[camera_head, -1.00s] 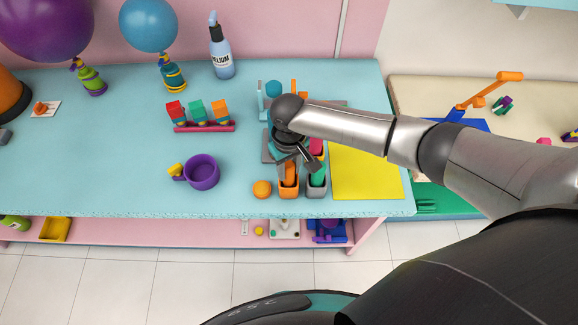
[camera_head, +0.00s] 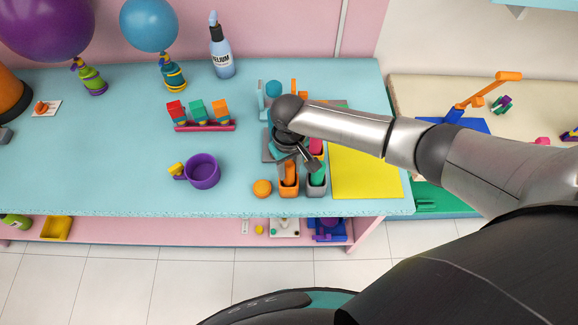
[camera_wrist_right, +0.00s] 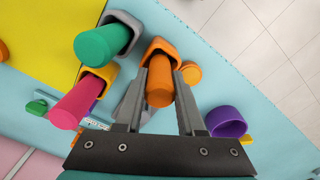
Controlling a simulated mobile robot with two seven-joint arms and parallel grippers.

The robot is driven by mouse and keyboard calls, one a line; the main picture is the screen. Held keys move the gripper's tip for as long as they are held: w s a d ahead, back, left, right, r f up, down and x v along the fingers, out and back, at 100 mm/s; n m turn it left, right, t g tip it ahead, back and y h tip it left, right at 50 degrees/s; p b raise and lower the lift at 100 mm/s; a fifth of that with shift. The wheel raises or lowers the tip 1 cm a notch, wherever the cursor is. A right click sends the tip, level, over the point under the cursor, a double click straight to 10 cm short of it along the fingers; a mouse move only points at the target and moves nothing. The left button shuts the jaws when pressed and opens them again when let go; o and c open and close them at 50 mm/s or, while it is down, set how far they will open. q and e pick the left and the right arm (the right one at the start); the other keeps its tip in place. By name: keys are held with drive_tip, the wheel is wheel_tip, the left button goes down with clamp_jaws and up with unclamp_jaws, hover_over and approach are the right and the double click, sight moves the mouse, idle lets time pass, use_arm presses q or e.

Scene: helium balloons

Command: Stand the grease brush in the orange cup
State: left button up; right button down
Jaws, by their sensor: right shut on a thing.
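The orange cup (camera_head: 289,193) stands near the front edge of the table, with an orange handle (camera_head: 290,172) rising from it. I take this handle to be the grease brush; its lower end is hidden in the cup. In the right wrist view the handle (camera_wrist_right: 159,88) sits between the fingers of my right gripper (camera_wrist_right: 164,68), which is shut on it. The orange cup (camera_wrist_right: 157,45) shows beyond the fingertips, around the handle. In the head view my right wrist hides most of the gripper. My left gripper is not in view.
A grey cup with a green handle (camera_wrist_right: 98,45) and an orange-yellow cup with a pink handle (camera_wrist_right: 76,103) stand close beside it. A yellow sheet (camera_head: 366,172) lies right.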

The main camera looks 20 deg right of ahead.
drive_tip(key=shift+f, duration=0.15)
drive_tip(key=shift+f+b, duration=0.3)
drive_tip(key=shift+f, duration=0.2)
drive_tip(key=shift+f, duration=0.1)
drive_tip(key=shift+c, duration=2.2)
unclamp_jaws()
drive_tip(key=shift+o, duration=0.3)
drive_tip(key=o, duration=0.4)
